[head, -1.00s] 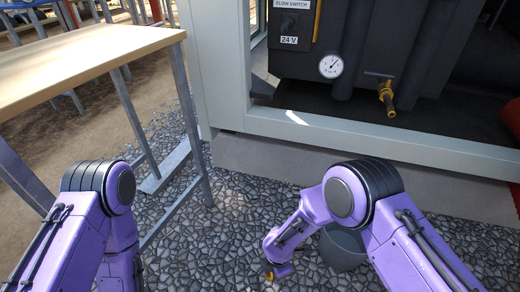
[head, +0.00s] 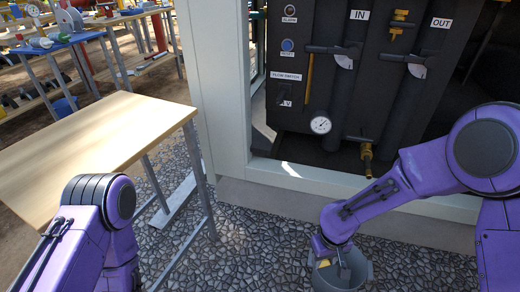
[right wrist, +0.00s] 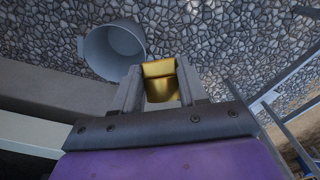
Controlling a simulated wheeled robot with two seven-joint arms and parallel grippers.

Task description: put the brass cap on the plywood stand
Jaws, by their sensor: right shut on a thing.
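The brass cap (right wrist: 160,88) is gold and shiny, held between the two fingers of my right gripper (right wrist: 158,84) in the right wrist view. In the head view my right gripper (head: 336,270) hangs low over the gravel at the grey bucket, and only a small part of the cap shows. The plywood stand (head: 95,145) is the light wood top on grey metal legs at the left, well away from the right gripper. My left arm shows in front of the stand, but its gripper is out of view.
The grey bucket (head: 367,277) stands on the gravel; it also shows in the right wrist view (right wrist: 138,36). The chiller's pale frame (head: 300,174), with a gauge (head: 320,124) and brass valve, is behind. The stand's visible top is bare. Cluttered benches stand farther back.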

